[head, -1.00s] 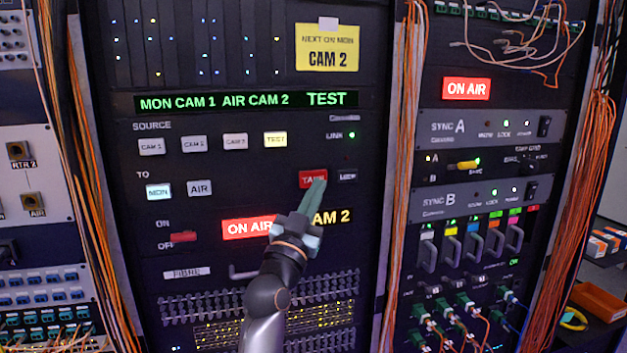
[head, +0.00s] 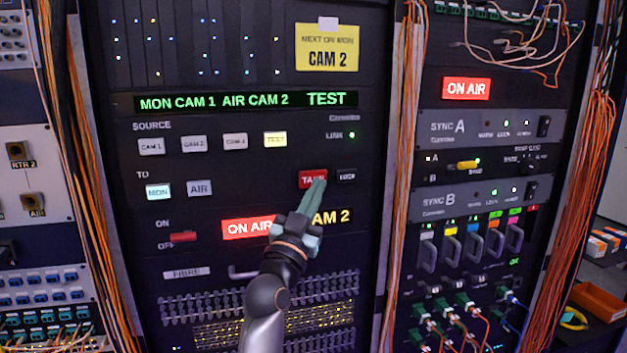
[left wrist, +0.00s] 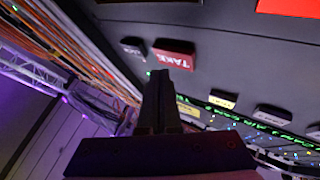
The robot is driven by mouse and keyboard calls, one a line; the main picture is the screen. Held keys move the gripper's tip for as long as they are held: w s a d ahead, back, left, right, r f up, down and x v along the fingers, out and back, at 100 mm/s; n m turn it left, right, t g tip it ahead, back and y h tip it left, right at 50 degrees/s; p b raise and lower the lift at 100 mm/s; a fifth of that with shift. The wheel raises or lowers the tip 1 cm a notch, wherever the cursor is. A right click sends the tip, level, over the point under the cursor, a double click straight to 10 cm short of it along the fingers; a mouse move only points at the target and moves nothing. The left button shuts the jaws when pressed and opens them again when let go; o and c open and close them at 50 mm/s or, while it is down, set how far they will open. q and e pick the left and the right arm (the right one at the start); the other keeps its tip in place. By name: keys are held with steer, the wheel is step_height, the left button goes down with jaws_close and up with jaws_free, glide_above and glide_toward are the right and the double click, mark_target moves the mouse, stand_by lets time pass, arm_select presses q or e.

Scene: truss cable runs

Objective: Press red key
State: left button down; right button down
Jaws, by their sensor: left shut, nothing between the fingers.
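The red key (head: 311,178), lettered TAKE, sits on the black rack panel, left of a small dark key (head: 346,176). It also shows in the left wrist view (left wrist: 175,54). My left gripper (head: 320,184) is shut and empty, with its fingertips at the lower right part of the red key in the head view. In the left wrist view the closed fingers (left wrist: 160,80) end just beside the red key's edge. I cannot tell whether they touch it. My right gripper is not in view.
Source keys (head: 194,144) and the MON key (head: 158,191) lie left on the panel. A red on/off switch (head: 183,237) and a lit ON AIR sign (head: 247,228) sit lower. Orange cable bundles (head: 403,150) hang right of the panel.

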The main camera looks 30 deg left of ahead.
arm_select(q)
steer(key=shift+w+a, duration=0.15)
stand_by(0.4)
steer(key=shift+w+a, duration=0.15)
steer(key=shift+a, duration=0.05)
steer(key=shift+w+a, duration=0.3)
steer(key=shift+a, duration=0.05)
stand_by(0.8)
steer(key=shift+s+d, duration=0.1)
steer(key=shift+d, duration=0.05)
steer(key=shift+s+d+p, duration=0.45)
steer(key=shift+s+d, duration=0.05)
steer(key=shift+d, duration=0.05)
stand_by(0.3)
